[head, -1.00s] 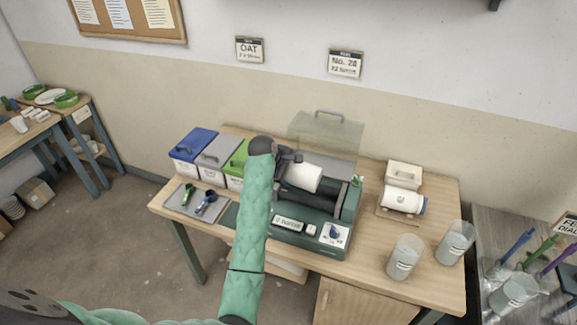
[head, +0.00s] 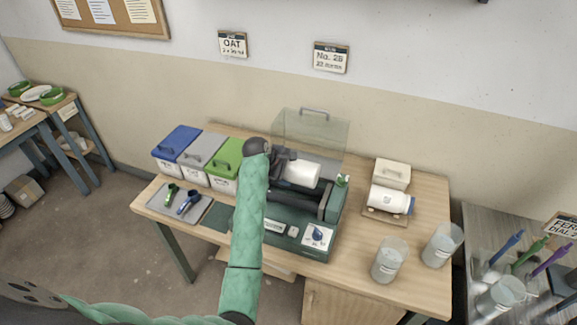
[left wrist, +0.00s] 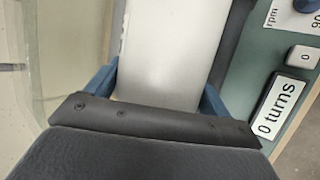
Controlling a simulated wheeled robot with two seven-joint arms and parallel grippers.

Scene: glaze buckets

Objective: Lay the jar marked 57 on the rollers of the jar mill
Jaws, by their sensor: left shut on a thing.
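My left gripper (head: 283,166) is shut on a white jar (head: 302,174), which lies on its side over the bed of the green jar mill (head: 285,243). A dark roller (head: 300,203) shows in front of the jar. I cannot tell whether the jar touches the rollers. The mill's clear cover (head: 325,132) is raised behind it. In the left wrist view, the jar (left wrist: 170,55) sits between the blue fingers. Its number cannot be read; only a bit of dark marking shows at its edge. My right gripper is not in view.
Another white jar with a blue end (head: 388,199) lies on a small wooden stand at right, by a cream box (head: 392,173). Two clear beakers (head: 390,262) stand at the front right. Lidded blue, grey and green bins (head: 176,147) and a tool tray (head: 187,212) are at left.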

